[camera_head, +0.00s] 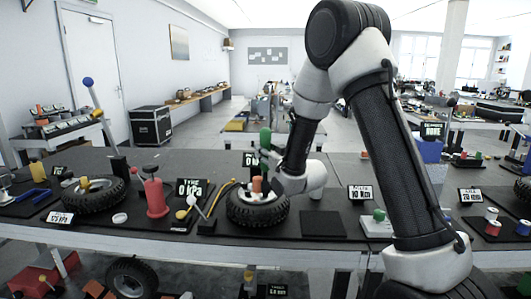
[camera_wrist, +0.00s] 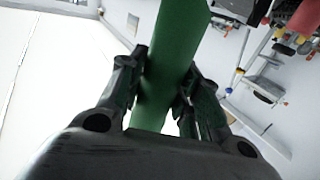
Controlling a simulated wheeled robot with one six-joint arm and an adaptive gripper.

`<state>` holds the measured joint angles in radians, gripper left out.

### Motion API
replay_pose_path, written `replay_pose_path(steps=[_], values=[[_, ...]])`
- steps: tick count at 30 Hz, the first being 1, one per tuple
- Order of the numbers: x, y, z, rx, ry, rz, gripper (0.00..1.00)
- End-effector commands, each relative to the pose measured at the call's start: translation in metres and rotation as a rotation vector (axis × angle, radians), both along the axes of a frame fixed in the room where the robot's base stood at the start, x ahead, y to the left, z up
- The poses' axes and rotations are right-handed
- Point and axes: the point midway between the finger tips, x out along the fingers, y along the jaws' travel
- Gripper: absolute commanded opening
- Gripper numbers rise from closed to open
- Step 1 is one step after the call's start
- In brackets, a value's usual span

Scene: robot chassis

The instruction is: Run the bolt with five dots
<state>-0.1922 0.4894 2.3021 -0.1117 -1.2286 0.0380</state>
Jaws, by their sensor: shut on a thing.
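My gripper (camera_wrist: 165,85) is shut on a green cylindrical thing (camera_wrist: 172,60), which passes between its two fingers. In the head view the green thing (camera_head: 265,138) stands up above the tyre on the bench, and my arm reaches it from the right. Below it lies a black tyre (camera_head: 243,213) with a pale hub and an orange-brown upright piece (camera_head: 257,184) at its middle. Bolts and dot marks are too small to make out, and the arm hides part of the tyre's right side.
Another tyre (camera_head: 95,196) lies farther left. A bare dark pad (camera_head: 322,225) lies to the right, beside a white block with a green knob (camera_head: 378,216).

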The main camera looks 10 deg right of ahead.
Motion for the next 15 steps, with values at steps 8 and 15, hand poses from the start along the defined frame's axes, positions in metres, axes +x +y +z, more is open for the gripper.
replay_pose_path(steps=[8, 15], values=[[0.0, 0.0, 0.028, 0.0, -0.001, 0.0, 0.05], [0.0, 0.0, 0.052, 0.0, -0.001, 0.0, 0.05]])
